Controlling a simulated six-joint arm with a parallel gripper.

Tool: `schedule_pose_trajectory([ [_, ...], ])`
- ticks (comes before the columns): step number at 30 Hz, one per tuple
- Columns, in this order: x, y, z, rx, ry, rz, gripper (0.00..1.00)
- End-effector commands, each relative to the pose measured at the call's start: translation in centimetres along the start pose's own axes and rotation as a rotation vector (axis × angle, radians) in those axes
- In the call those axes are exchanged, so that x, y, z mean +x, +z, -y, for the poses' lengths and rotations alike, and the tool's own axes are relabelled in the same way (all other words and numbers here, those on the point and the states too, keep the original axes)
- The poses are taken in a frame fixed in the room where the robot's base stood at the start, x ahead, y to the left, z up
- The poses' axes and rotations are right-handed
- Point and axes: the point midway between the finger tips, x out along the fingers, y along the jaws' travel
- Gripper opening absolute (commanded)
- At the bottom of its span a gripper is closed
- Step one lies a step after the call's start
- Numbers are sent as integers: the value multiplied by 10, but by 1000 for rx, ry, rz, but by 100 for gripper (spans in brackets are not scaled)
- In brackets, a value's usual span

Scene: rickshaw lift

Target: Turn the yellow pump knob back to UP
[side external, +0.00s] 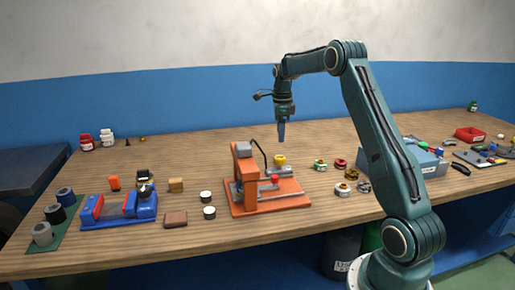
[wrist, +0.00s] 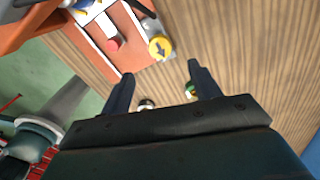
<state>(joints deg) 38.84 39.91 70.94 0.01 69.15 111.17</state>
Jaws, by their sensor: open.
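The yellow pump knob (side external: 280,160) sits on a grey block on the orange lift rig (side external: 240,206), at the middle of the bench. In the wrist view the yellow knob (wrist: 153,46) shows a dark arrow on its face; no UP label is legible. My gripper (side external: 281,141) points down above the knob, clear of it. In the wrist view my gripper (wrist: 160,69) has its two dark fingers spread apart with nothing between the tips. The knob lies just beyond the fingertips in that picture.
A red knob (side external: 275,178) is close beside the yellow one. A black cable arches over the rig. Small green, red and brass parts (side external: 340,164) lie to its right, and white-topped round pieces (side external: 206,196) to its left. A blue fixture (side external: 118,210) stands farther left.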

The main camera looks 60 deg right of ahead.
Motion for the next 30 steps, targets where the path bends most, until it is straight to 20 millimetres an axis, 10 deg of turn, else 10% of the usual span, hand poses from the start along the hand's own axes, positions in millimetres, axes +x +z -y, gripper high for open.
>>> schedule_pose_trajectory([
  [16,81,0,-1,0,3,-1,62],
  [30,98,0,0,0,0,0,62],
])
